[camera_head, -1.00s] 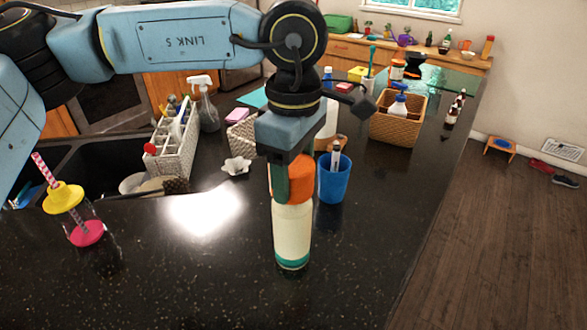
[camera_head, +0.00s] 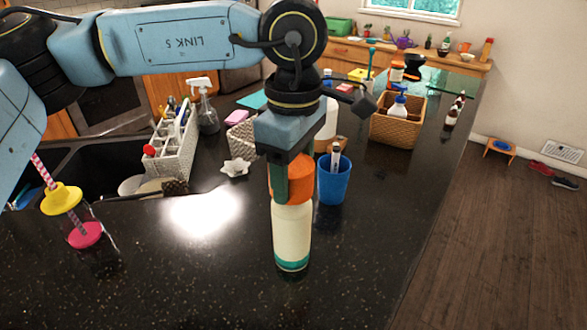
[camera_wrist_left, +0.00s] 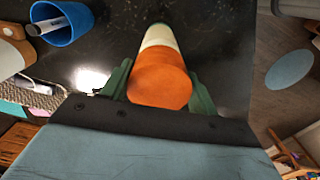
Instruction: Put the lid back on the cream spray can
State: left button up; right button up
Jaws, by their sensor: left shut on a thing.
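The cream spray can (camera_head: 292,238) stands upright on the dark counter, with a teal band at its base. The orange lid (camera_head: 298,186) sits on top of the can, in line with it. My left gripper (camera_head: 292,192) points down over the can and is shut on the orange lid. In the left wrist view the lid (camera_wrist_left: 160,82) is between the two green fingers, with the cream can (camera_wrist_left: 159,38) directly beyond it. The seam between lid and can is partly covered by a finger in the head view. My right gripper is not in view.
A blue cup (camera_head: 334,182) holding a marker stands close to the right of the can. A wicker basket (camera_head: 397,127) is farther back. The counter in front of the can is clear.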

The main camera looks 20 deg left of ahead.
pick_arm(q)
jog(key=shift+f+b, duration=0.2)
jog(key=shift+b, duration=0.5)
dwell(0.7)
dwell(0.4)
jog(key=o, duration=1.4)
jog(key=shift+c, duration=0.2)
jog(key=shift+r, duration=0.1)
jog(key=shift+r+p, duration=1.9)
jog(key=shift+r, duration=1.55)
grip_shut()
